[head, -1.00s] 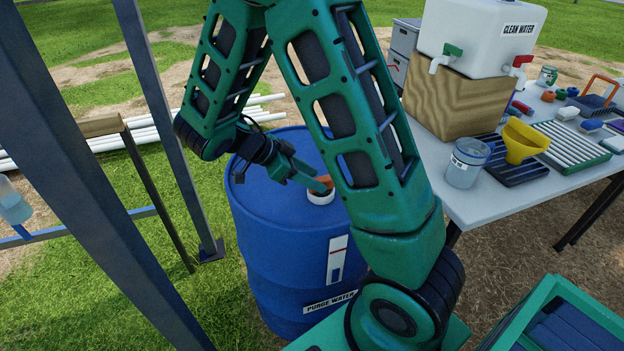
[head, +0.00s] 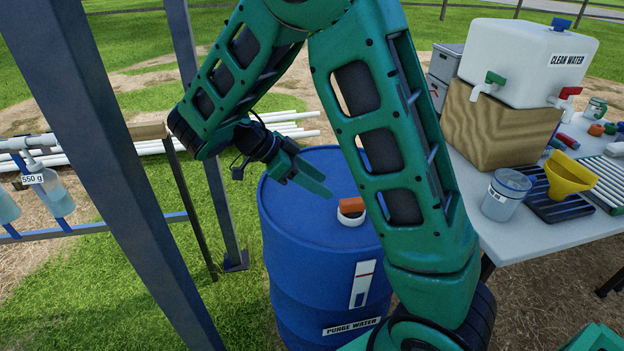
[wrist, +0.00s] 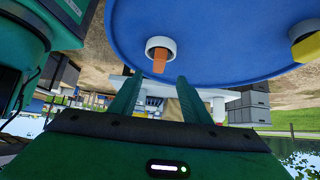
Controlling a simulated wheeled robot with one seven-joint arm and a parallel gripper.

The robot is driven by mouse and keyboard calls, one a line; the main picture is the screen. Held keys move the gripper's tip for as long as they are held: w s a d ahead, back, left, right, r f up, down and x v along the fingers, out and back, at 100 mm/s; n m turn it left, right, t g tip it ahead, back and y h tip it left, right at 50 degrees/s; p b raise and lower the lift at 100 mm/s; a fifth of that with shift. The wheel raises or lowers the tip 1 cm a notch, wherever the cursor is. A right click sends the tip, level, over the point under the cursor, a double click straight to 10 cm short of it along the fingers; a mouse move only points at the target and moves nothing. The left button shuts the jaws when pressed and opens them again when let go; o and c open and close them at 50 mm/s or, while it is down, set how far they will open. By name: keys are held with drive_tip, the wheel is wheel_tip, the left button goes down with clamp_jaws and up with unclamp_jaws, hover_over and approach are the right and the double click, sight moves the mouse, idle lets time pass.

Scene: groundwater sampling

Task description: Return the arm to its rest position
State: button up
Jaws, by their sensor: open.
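My gripper (head: 312,178) is open and empty, held just above and to the left of the drum's opening in the head view. Its two fingers also show in the wrist view (wrist: 155,98), apart with nothing between them. The blue purge water drum (head: 300,225) stands below my gripper. An orange piece (head: 352,204) sits at the white-rimmed opening (head: 350,219) on the drum's top. My fingers are clear of it. The orange piece (wrist: 160,62) and white rim (wrist: 152,45) also show in the wrist view. My green arm covers part of the drum's right side.
Grey metal posts (head: 130,180) stand close on the left, with a bottle rack (head: 95,228) behind. On the right a table (head: 545,222) holds a clean water tank (head: 525,60), a clear beaker (head: 505,197) and a yellow funnel (head: 568,177). Grass lies open between posts and drum.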

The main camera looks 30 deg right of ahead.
drive_tip(key=s+d+r+n+y, duration=0.45)
drive_tip(key=s+d+n, duration=0.25)
drive_tip(key=s+d, duration=0.4)
drive_tip(key=s+a+n+t+y, duration=0.1)
drive_tip(key=s+n+t+y, duration=0.1)
drive_tip(key=s+n+y, duration=0.2)
drive_tip(key=s+f+n, duration=0.1)
drive_tip(key=s+n, duration=0.2)
drive_tip(key=s, duration=0.5)
drive_tip(key=shift+s+a+n+t, duration=0.2)
drive_tip(key=shift+s+n+t, duration=0.1)
drive_tip(key=shift+n, duration=0.1)
drive_tip(key=shift+y, duration=0.25)
